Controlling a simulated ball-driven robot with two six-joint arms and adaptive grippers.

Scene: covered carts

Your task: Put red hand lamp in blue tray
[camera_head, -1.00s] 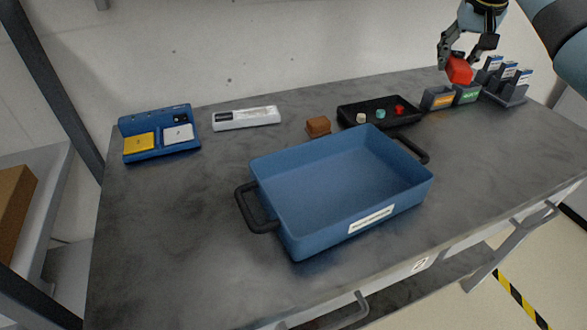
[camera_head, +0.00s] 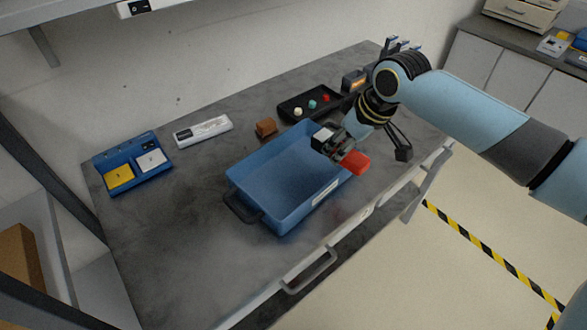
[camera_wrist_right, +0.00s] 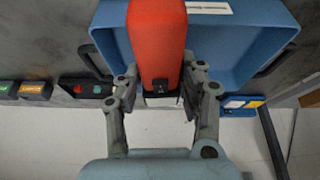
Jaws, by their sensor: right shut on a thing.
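The red hand lamp (camera_head: 355,162) is held in my right gripper (camera_head: 338,148), above the right end of the blue tray (camera_head: 265,180). In the right wrist view, the red lamp (camera_wrist_right: 158,42) lies between the two fingers of the right gripper (camera_wrist_right: 160,82), with a dark end towards the palm. The blue tray (camera_wrist_right: 233,42) shows behind it there. The tray stands on the grey cart top, its inside empty where visible; my right arm covers its right end. My left gripper is not in view.
A blue holder (camera_head: 133,168) with yellow and white blocks, a white device (camera_head: 203,131), a brown block (camera_head: 266,127) and a black tray (camera_head: 300,104) with small coloured pieces stand along the back. The cart top's front left is clear.

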